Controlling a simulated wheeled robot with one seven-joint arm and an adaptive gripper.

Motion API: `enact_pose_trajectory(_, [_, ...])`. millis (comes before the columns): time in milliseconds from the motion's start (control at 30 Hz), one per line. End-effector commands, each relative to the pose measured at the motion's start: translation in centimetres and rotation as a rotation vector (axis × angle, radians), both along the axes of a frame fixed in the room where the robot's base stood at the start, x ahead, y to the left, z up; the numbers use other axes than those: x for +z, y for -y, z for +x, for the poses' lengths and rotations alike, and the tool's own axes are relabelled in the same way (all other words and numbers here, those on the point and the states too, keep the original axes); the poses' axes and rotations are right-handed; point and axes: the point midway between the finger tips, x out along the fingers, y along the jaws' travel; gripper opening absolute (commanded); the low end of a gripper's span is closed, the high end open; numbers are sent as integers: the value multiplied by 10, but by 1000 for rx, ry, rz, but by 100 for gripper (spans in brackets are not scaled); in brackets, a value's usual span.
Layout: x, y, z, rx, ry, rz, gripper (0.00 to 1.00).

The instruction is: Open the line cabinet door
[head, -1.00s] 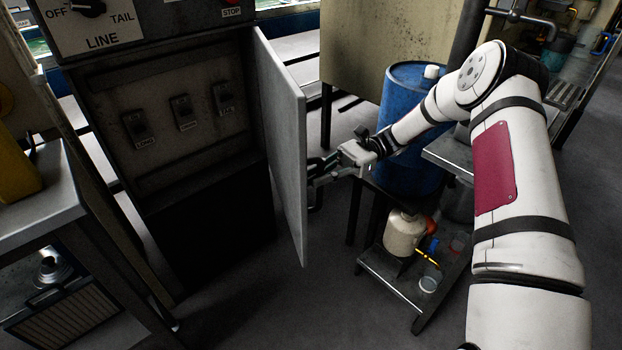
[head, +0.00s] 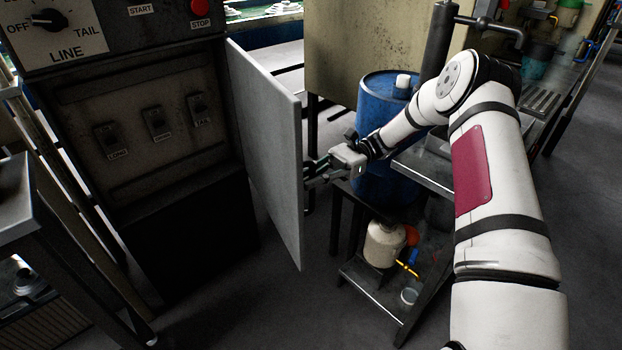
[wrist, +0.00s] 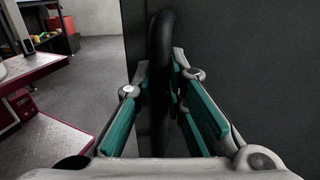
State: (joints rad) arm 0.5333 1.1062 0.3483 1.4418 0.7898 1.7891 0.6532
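The line cabinet (head: 150,190) stands at the left of the head view, with its front open. Its grey door (head: 268,150) stands swung out to the right, with its inner face in view. My gripper (head: 312,172) is at the far side of the door, near its free edge. In the wrist view, a dark upright handle (wrist: 161,70) runs between the two teal-padded fingers of my gripper (wrist: 161,75). The fingers are apart on either side of the handle, with narrow gaps showing.
Switches (head: 156,122) show inside the cabinet. A blue barrel (head: 380,105) and a low shelf (head: 375,290) with a cream jug (head: 384,244) stand right of the door. A metal table (head: 15,205) is at the left. The floor before the cabinet is clear.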

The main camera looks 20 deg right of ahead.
Motion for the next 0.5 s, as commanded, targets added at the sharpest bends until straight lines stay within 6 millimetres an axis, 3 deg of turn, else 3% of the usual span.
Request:
enact_pose_trajectory(33, [0, 0, 1, -1, 2, 1, 23])
enact_pose_trajectory(100, [0, 0, 1, -1, 1, 0, 33])
enact_pose_trajectory(500, [8, 0, 1, 0, 2, 0, 33])
